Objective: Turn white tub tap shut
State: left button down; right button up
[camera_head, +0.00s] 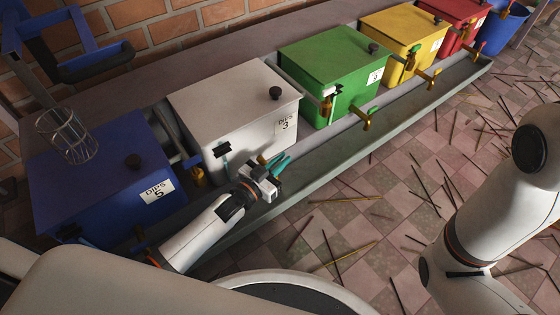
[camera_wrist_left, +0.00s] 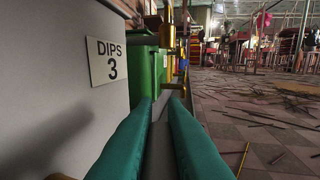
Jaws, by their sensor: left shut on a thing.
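The white tub (camera_head: 222,98) stands in the row on the ledge, with a black knob on its lid and a "DIPS 3" label on its front. The label also shows in the left wrist view (camera_wrist_left: 107,61). My left gripper (camera_head: 282,163), with teal fingers, is low at the tub's front and shut on the tap. A bit of the brass tap (camera_head: 262,159) shows beside the gripper; the rest is hidden, so I cannot tell the handle's angle. In the left wrist view the fingers (camera_wrist_left: 163,98) point along the row. My right gripper is out of view.
A blue tub (camera_head: 100,190) is left of the white one; green (camera_head: 335,72), yellow (camera_head: 405,38) and red (camera_head: 455,15) tubs with brass taps are to the right. A grey trough (camera_head: 330,150) runs below the taps. Thin sticks litter the tiled floor (camera_head: 400,170).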

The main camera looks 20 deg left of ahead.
pick_arm(q)
jog(key=shift+r+m+g+h+p, duration=0.2)
jog(key=shift+m+g+h+p, duration=0.25)
jog(key=shift+m+h, duration=0.2)
jog(key=shift+s+d+f+m+g+h, duration=0.1)
jog(key=shift+m+g+h, duration=0.3)
jog(key=shift+h, duration=0.25)
jog(key=shift+s+d+f+m+g+h, duration=0.1)
jog(key=shift+m+g+h, duration=0.25)
jog(key=shift+h, duration=0.25)
jog(key=c, duration=1.5)
grip_release()
